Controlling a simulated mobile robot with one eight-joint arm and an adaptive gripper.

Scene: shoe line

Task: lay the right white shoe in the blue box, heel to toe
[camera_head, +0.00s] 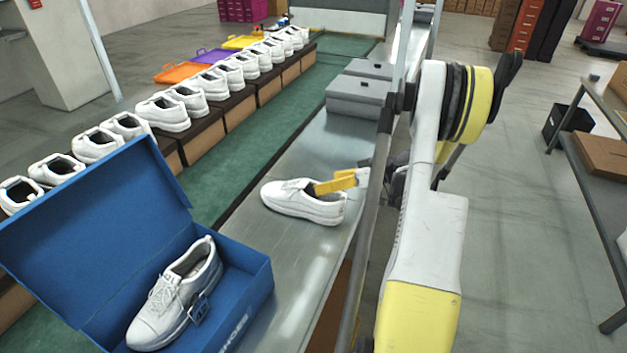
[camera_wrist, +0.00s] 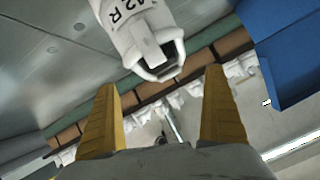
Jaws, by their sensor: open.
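A white shoe (camera_head: 303,203) lies on the grey metal surface in the middle of the head view. In the wrist view the white shoe (camera_wrist: 142,32) bears the lettering "42 R" and shows its dark opening. My gripper (camera_head: 335,184) has yellow fingers, open, above the shoe's right part in the head view. In the wrist view the fingers (camera_wrist: 160,105) are apart with nothing between them; the shoe is beyond their tips. The blue box (camera_head: 262,283) stands open at lower left, its lid raised. Another white shoe (camera_head: 177,295) with a blue tag lies inside it.
Grey boxes (camera_head: 357,97) stand farther along the metal surface. A row of white shoes (camera_head: 164,112) on brown boxes runs along the green belt (camera_head: 262,127). A post rises close beside my arm. A shelf with a cardboard box (camera_head: 603,155) is at right. Metal between shoe and blue box is clear.

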